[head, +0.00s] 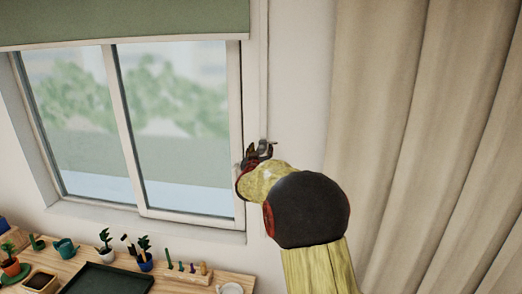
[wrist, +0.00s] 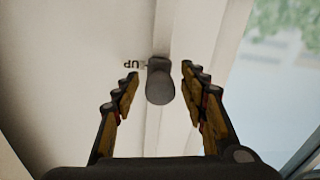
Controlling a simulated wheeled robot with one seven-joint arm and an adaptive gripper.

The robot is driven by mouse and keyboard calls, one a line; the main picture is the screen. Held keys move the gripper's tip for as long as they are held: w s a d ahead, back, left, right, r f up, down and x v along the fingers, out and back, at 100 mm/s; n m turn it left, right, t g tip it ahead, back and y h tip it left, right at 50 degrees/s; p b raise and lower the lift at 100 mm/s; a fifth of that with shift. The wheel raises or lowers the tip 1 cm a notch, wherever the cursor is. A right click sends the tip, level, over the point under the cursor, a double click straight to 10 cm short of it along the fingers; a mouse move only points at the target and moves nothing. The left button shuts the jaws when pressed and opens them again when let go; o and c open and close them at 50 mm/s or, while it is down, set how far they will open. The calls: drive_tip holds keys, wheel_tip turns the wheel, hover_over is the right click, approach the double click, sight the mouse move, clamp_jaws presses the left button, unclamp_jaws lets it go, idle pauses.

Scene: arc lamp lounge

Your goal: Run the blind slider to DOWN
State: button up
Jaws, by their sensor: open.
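The blind slider is a dark rounded knob (wrist: 160,86) on a pale vertical track, seen in the wrist view beside a label that reads "UP" (wrist: 133,64). My gripper (wrist: 159,72) is open, with one finger on each side of the knob and a gap on both sides. Whether the knob lies fully between the fingertips in depth I cannot tell. In the head view my gripper (head: 259,148) is at the wall track (head: 264,85), right of the window, and the knob is hidden there. The green blind (head: 120,20) covers only the window's top.
The window frame (head: 238,110) stands close to the left of my gripper. A beige curtain (head: 420,130) hangs to the right. Below is a wooden table (head: 183,272) with small potted plants, a dark tray (head: 108,281) and a white cup (head: 230,288).

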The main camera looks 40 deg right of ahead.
drive_tip(key=shift+c, duration=0.3)
clamp_jaws()
idle(0.6)
